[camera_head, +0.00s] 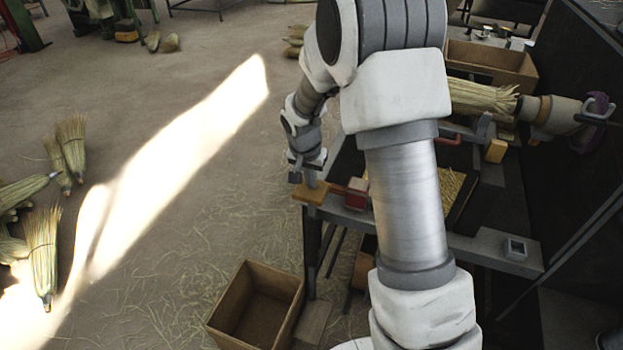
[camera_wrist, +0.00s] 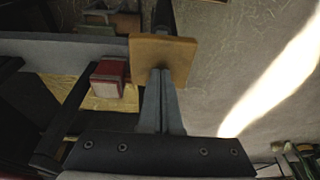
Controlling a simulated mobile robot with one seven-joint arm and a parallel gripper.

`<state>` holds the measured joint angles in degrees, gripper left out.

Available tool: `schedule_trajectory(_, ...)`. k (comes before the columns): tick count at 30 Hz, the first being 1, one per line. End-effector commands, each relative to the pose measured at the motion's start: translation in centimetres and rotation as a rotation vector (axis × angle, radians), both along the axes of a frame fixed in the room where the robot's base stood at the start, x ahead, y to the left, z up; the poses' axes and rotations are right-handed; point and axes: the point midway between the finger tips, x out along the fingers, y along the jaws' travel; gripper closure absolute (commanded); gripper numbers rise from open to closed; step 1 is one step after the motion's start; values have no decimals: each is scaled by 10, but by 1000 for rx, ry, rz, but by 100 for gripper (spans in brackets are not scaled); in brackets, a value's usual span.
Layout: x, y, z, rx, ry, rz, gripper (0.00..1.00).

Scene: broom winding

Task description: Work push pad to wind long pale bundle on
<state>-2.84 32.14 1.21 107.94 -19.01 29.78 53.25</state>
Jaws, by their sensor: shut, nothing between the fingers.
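The push pad, a flat tan wooden square (camera_head: 311,193), sits at the left front corner of the bench. In the wrist view the pad (camera_wrist: 172,52) is just beyond my fingertips. My gripper (camera_head: 309,180) points down at the pad, and its two fingers (camera_wrist: 161,76) are shut together with nothing between them. The tips look at or very near the pad's face; I cannot tell whether they touch. The long pale bundle (camera_head: 478,97) lies sideways at the machine on the right, its frayed end by a wooden spindle (camera_head: 554,114). My arm hides its left part.
The dark bench edge (camera_head: 470,243) runs right. An open box (camera_head: 256,306) stands on the floor below.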

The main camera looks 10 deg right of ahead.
Motion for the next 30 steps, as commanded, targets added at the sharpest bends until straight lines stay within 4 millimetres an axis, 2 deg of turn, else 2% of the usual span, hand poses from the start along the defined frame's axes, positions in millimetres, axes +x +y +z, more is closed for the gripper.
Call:
schedule_trajectory(1,-2,1,-7,1,7,0,100)
schedule_trajectory(24,-3,1,-38,0,8,0,100)
schedule_trajectory(30,-3,1,-38,0,8,0,100)
